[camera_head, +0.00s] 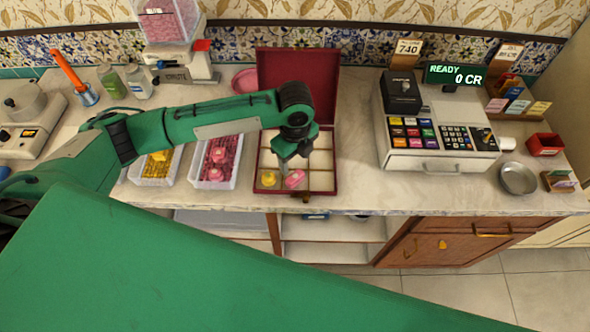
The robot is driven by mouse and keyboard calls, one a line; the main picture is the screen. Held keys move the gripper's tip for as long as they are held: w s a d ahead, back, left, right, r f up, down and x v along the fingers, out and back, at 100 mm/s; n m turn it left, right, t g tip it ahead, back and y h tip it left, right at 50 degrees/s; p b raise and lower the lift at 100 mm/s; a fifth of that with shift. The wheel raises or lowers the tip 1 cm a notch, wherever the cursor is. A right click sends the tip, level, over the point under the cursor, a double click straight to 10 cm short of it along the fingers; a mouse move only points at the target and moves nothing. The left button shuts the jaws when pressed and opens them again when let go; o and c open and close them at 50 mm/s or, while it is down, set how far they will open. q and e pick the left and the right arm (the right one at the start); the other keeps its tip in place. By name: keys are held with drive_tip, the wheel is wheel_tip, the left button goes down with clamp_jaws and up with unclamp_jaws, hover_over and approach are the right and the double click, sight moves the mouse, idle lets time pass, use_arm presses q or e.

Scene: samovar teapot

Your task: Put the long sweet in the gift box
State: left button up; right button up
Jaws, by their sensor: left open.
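The gift box (327,189) is dark red and stands open on the counter, its lid raised at the back and its inside split into pale compartments. A pink, long-looking sweet (295,179) lies in a front middle compartment. A yellow sweet (268,180) sits in the front left compartment. My left gripper (292,162) points down over the box, just above and behind the pink sweet. It is open; whether it touches the sweet cannot be told. The arm hides part of the box's left side and back. My right gripper is not in view.
Left of the box stand a bin of pink sweets (217,161) and a bin of yellow sweets (157,167). A pink bowl (245,80) is behind the arm. A cash register (438,158) stands right of the box. Bare counter (357,160) lies between them.

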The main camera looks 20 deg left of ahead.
use_arm(q)
drive_tip(key=shift+r, duration=2.05)
drive_tip(key=shift+s+f, duration=0.1)
